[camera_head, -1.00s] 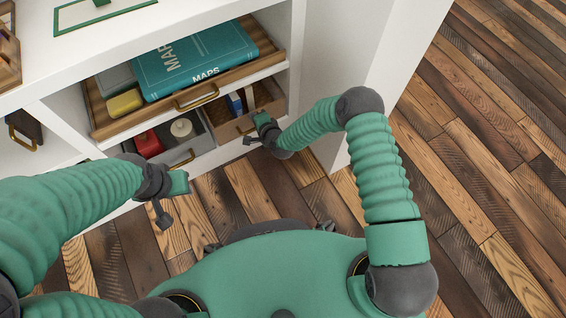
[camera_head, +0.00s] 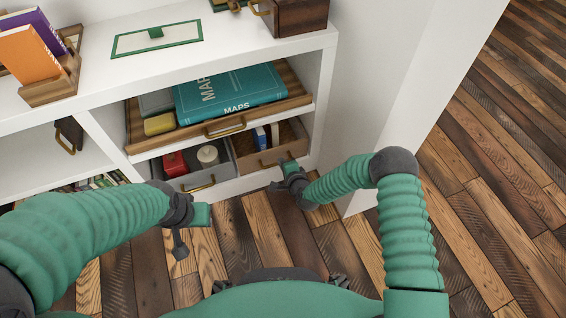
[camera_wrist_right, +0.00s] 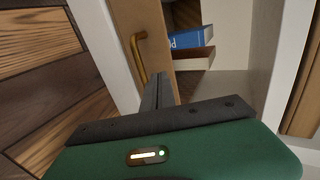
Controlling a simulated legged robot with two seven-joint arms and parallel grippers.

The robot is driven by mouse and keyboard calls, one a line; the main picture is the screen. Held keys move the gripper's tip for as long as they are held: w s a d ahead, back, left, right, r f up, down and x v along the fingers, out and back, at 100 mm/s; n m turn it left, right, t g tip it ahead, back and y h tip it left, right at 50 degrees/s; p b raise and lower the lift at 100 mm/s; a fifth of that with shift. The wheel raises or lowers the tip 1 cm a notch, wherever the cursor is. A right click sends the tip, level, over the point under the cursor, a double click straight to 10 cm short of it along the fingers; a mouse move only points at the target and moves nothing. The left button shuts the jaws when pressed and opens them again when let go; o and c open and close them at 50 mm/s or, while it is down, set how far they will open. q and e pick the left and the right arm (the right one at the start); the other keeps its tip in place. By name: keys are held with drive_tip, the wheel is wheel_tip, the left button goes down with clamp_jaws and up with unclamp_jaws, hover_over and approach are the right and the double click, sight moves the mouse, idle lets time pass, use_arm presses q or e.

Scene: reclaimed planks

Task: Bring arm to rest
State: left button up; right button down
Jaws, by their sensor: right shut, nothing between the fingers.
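My right gripper (camera_head: 283,176) is shut and empty, just in front of the wooden drawer (camera_head: 272,161) at the lower right of the shelf unit. The right wrist view shows its dark fingers (camera_wrist_right: 157,92) close to the drawer's brass handle (camera_wrist_right: 139,60); I cannot tell if they touch. My right arm (camera_head: 405,225) reaches in from the right with a bent elbow. My left gripper (camera_head: 190,230) hangs over the floor left of centre, apart from the shelf. Whether its fingers are open or shut is unclear.
The white shelf unit (camera_head: 215,48) fills the back, with a wall at its right. A wooden tray (camera_head: 290,103) holds a teal maps book (camera_head: 230,90). A grey drawer (camera_head: 190,183) holds a red item and a pale candle-like item. A blue book (camera_wrist_right: 190,37) lies inside the wooden drawer. Plank floor (camera_head: 490,210) is clear at right.

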drive_tip(key=s+d+r+n+g+h+p, duration=0.2)
drive_tip(key=s+d+r+n+g+p, duration=0.2)
drive_tip(key=s+d+r+n, duration=0.75)
drive_tip(key=s+d+r+n+g+h+p, duration=0.2)
drive_tip(key=s+d+r+n+g+p, duration=0.25)
drive_tip(key=s+r, duration=1.35)
wheel_tip(320, 180, up, 37)
drive_tip(key=d+m+p, duration=0.1)
drive_tip(key=p, duration=3.5)
drive_tip(key=shift+w+m+p, duration=0.15)
drive_tip(key=shift+m+p, duration=0.15)
drive_tip(key=shift+d, duration=0.1)
